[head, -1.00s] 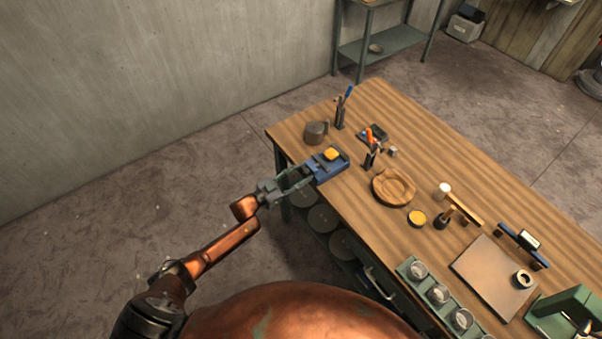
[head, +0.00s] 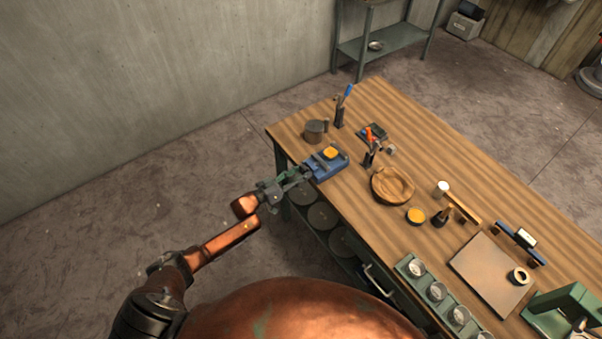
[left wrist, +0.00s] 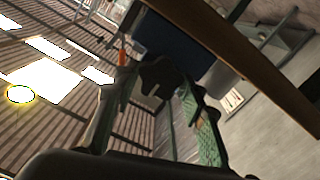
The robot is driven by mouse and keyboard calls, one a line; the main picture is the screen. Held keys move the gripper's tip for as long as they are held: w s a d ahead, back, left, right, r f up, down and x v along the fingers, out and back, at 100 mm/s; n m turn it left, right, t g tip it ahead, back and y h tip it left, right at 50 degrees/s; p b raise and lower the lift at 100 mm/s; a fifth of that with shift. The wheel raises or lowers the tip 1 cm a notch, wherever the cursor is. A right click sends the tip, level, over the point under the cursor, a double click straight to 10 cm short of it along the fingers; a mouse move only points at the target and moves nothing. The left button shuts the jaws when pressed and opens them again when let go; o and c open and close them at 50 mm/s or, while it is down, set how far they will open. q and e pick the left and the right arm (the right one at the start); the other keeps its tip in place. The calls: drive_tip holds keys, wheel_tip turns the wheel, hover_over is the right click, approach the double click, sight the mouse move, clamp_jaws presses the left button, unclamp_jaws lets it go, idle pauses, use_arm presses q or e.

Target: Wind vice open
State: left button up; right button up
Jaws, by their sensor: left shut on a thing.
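The blue vice (head: 322,167) sits at the near left edge of the wooden workbench, with a yellow-orange piece (head: 330,153) at its top. My left gripper (head: 302,173) reaches in from the left, level with the vice's outer end, and is shut on the vice's handle. In the left wrist view the dark handle (left wrist: 158,76) shows between the two green-padded fingers, with the dark blue vice body (left wrist: 185,48) behind it. The handle itself is too small to make out in the head view. My right gripper is not in view.
The workbench (head: 455,155) holds a grey mug (head: 315,131), upright tools, a round wooden dish (head: 393,185), a yellow-topped tin (head: 415,216) and a flat board (head: 490,272). A green rack of jars (head: 437,291) lines the near edge. Bare floor lies left of the bench.

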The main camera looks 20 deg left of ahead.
use_arm(q)
drive_tip(key=shift+s+f, duration=0.1)
drive_tip(key=shift+f, duration=0.05)
drive_tip(key=o, duration=0.9)
drive_tip(key=shift+o, duration=1.3)
drive_tip(key=shift+s+a, duration=0.15)
drive_tip(key=shift+a, duration=0.05)
drive_tip(key=v, duration=1.1)
drive_tip(key=shift+s+a, duration=0.2)
